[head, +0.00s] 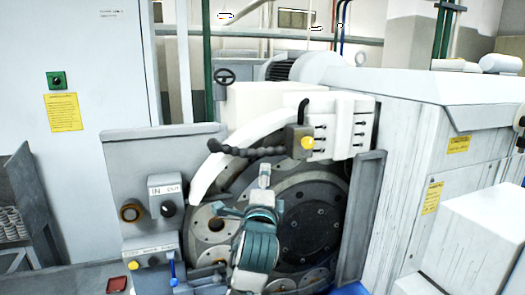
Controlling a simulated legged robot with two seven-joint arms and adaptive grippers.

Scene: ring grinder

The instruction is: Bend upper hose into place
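The upper hose (250,152) is a dark segmented hose. It runs left from a dark block with a yellow knob (300,140) on the machine front, dips slightly, and has its tip (213,145) over the curved white guard. One teal and grey arm rises from the bottom centre, and seems to be my left. Its gripper (264,176) points up in front of the round grinding discs, below the hose. It looks apart from the hose, though depth is hard to judge. I cannot tell whether its fingers are open or shut. My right gripper does not show.
The curved white guard (232,140) arcs over the dark discs (312,215). A grey panel edge (362,215) stands at the right of the opening. A control box (168,195) and a blue lever (173,270) stand to the left. A white box (475,240) juts out at the right.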

